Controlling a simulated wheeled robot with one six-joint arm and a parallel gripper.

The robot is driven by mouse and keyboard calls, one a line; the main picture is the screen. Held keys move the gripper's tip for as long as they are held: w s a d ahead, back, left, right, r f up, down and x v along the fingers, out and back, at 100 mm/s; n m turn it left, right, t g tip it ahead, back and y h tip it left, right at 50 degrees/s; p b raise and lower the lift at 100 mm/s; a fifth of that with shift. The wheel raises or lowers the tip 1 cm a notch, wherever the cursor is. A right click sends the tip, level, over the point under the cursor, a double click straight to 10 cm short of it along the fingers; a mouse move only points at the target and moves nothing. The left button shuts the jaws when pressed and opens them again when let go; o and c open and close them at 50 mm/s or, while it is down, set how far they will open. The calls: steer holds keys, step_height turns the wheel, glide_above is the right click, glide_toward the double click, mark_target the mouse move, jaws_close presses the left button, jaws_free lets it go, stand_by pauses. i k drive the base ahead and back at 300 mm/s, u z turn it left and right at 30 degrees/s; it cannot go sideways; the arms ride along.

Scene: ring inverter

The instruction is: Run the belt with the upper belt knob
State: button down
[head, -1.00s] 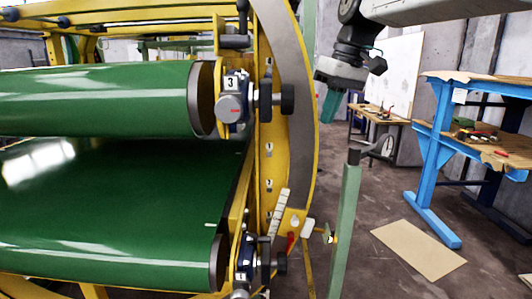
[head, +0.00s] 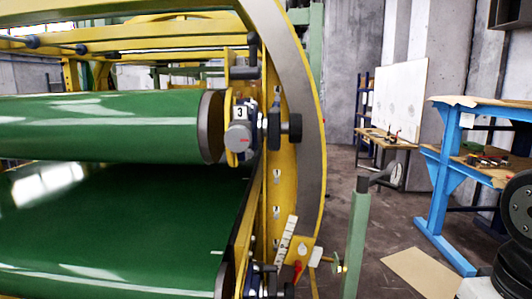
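The upper belt (head: 100,125) is a green roller belt at the left, with a dark round end face. Beside that end is a blue-grey unit with a white label "3" and a round grey knob (head: 238,138) with a small red mark. A black hand knob (head: 293,127) sticks out to the right of this unit. The lower green belt (head: 110,225) runs beneath, and its own end unit (head: 258,284) is cut off by the bottom edge. My gripper is not in view. Black rounded parts (head: 515,215) at the lower right edge look like my arm.
A yellow ring frame (head: 312,130) curves around the belt ends. A green post (head: 356,235) stands right of it. A blue workbench (head: 445,180) with small items is at the right, and a cardboard sheet (head: 420,272) lies on the floor.

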mark_target(294, 128)
steer(key=u, duration=2.05)
steer(key=k, duration=1)
steer(key=z, duration=1.1)
steer(key=i, duration=0.45)
